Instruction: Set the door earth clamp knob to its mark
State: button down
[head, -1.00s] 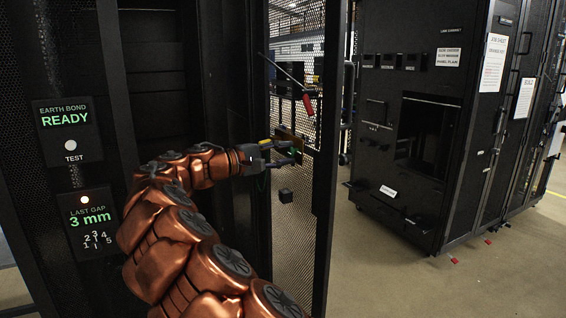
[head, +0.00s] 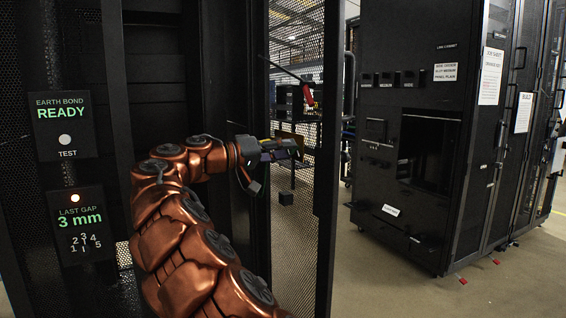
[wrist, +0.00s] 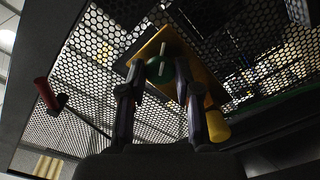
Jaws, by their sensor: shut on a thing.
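The green knob (wrist: 158,70) with a pale line across it sits on a brass-coloured plate (wrist: 176,48) on the mesh door (wrist: 75,90). In the wrist view my gripper (wrist: 160,78) has one finger on each side of the knob and is shut on it. In the head view my gripper (head: 281,150) is at the plate (head: 290,134) on the open mesh door (head: 300,225), and it hides the knob. I cannot make out the mark or whether the pale line meets it.
A red-handled lever (head: 308,95) is above the plate; its red grip shows at left in the wrist view (wrist: 46,94). A yellow part (wrist: 216,125) is beside the right finger. A small black box (head: 286,198) is below on the door. Panels read READY (head: 62,113) and 3 mm (head: 80,218).

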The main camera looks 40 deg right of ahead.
jog(key=m+b, duration=0.3)
jog(key=m, duration=0.1)
jog(key=shift+f, duration=0.2)
jog(key=shift+r+m+b, duration=0.1)
jog(key=shift+m+b, duration=0.2)
jog(key=shift+m, duration=0.1)
jog(key=shift+r, duration=0.1)
jog(key=c, duration=0.8)
grip_release()
jog(key=shift+w+a, duration=0.1)
jog(key=v, duration=1.2)
